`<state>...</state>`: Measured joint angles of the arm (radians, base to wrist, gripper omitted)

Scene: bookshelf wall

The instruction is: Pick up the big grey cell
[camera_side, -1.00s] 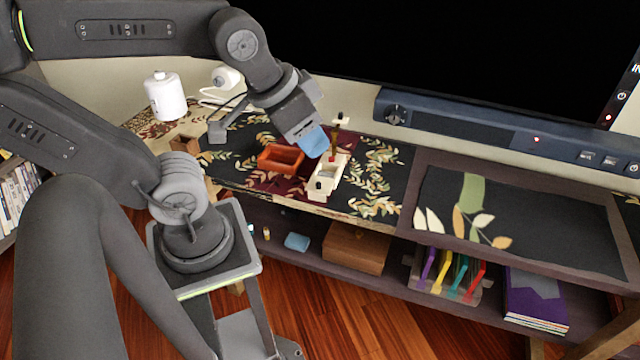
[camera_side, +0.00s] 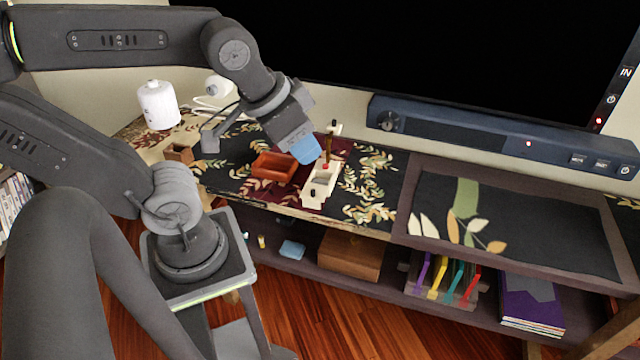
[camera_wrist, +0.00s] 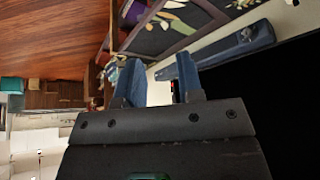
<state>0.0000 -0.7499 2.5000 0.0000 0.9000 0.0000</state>
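My gripper (camera_side: 304,152) has blue fingers and hangs above the patterned cloth, between a red-brown open tray (camera_side: 275,167) and a cream holder (camera_side: 320,190). In the wrist view the two fingers of my gripper (camera_wrist: 157,75) stand apart with a gap, and no object is clearly held between them. The cream holder has dark bits at its ends and a brown upright piece (camera_side: 328,148) behind it. I cannot pick out the big grey cell in either view; it may be too small or hidden by my gripper.
A small wooden box (camera_side: 179,152) and a white canister (camera_side: 158,105) stand at the left. A blue-grey soundbar (camera_side: 460,130) and a black screen (camera_side: 430,50) bound the back. A dark framed panel (camera_side: 560,220) lies right. The lower shelf holds a wooden box (camera_side: 350,255).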

